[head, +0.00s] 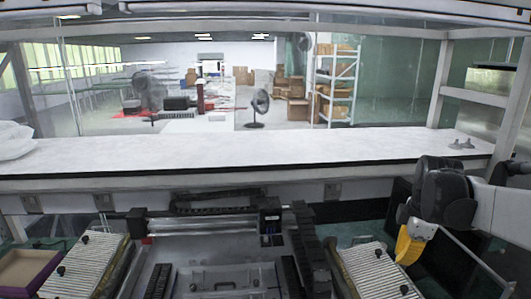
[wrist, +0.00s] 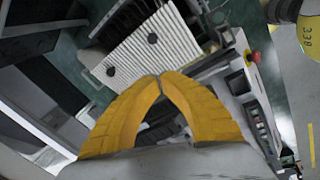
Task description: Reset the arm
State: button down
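My gripper (head: 413,240) hangs from my arm at the right of the head view, in front of the white worktop and beside the right ribbed plate (head: 372,270). In the wrist view, the two yellow fingers of my gripper (wrist: 160,76) curve together and their tips meet. A gap shows between the lower parts of the fingers, with nothing held in it. The ribbed plate (wrist: 150,42) with black knobs lies beyond the fingertips in the wrist view.
A long white worktop (head: 240,152) crosses the head view and is mostly bare. A white bag (head: 14,140) lies at its left end. Below stand a machine bed (head: 225,278), a left ribbed plate (head: 90,262) and an open box (head: 28,272). A red button (wrist: 254,56) shows in the wrist view.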

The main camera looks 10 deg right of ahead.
jog(key=s+a+f+m+t+b, duration=0.2)
jog(key=s+a+f+m+b, duration=0.2)
jog(key=a, duration=0.6)
jog(key=s+a+f+m+t+b, duration=0.3)
jog(key=s+a+f+m, duration=0.2)
jog(key=s+a+m, duration=0.3)
jog(key=s+a, duration=0.1)
jog(key=a, duration=0.2)
jog(key=shift+s+a+m+b, duration=0.15)
jog(key=shift+s+m+b, duration=0.15)
jog(key=shift+m+b, duration=0.1)
jog(key=shift+f, duration=0.15)
